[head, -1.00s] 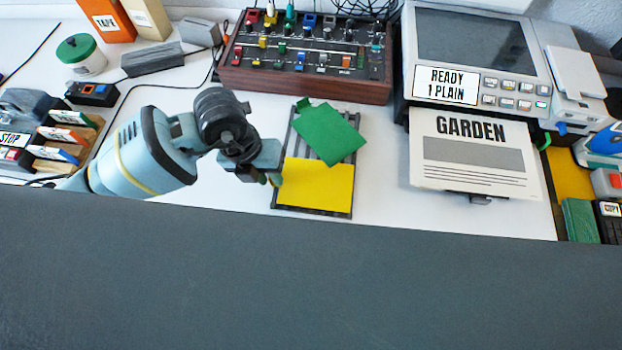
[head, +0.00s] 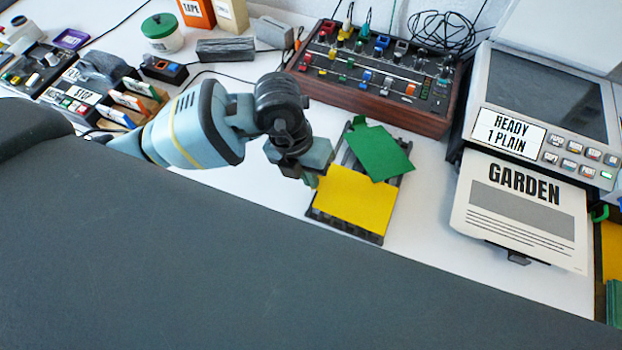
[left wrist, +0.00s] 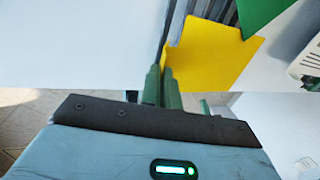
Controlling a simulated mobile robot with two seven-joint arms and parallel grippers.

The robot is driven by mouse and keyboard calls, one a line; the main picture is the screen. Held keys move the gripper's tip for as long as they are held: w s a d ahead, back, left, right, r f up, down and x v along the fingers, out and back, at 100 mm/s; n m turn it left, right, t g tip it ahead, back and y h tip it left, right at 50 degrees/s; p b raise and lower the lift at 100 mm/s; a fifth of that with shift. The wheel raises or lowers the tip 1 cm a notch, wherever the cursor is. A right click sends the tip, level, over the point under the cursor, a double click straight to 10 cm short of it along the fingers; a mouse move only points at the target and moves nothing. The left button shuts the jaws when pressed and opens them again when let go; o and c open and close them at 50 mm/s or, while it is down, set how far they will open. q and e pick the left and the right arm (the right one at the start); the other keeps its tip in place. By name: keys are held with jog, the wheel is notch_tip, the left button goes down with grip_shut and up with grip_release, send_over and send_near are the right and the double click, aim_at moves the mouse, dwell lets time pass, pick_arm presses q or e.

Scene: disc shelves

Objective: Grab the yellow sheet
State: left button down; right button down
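The yellow sheet (head: 354,201) lies on the near part of a dark ribbed rack (head: 345,228). It also shows in the left wrist view (left wrist: 205,58). A green sheet (head: 380,152) lies skewed on the rack's far part, just behind it. My left gripper (head: 317,178) is at the yellow sheet's left edge. In the left wrist view its green fingers (left wrist: 161,72) are close together, with the sheet's edge at and between the tips. The sheet looks slightly bent there. The exact contact is small and partly hidden. My right gripper is not in view.
A mixer panel (head: 375,75) with knobs stands behind the rack. A printer (head: 545,100) with a GARDEN page (head: 520,210) stands to the right. Labelled boxes and a green-lidded jar (head: 162,33) are at the left. White tabletop is clear between rack and printer.

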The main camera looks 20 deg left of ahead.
pick_arm(q)
jog(key=s+d+r, duration=0.1)
jog(key=s+d, duration=0.2)
jog(key=s, duration=1.2)
jog(key=shift+s+r, duration=0.35)
jog(key=shift+s, duration=0.05)
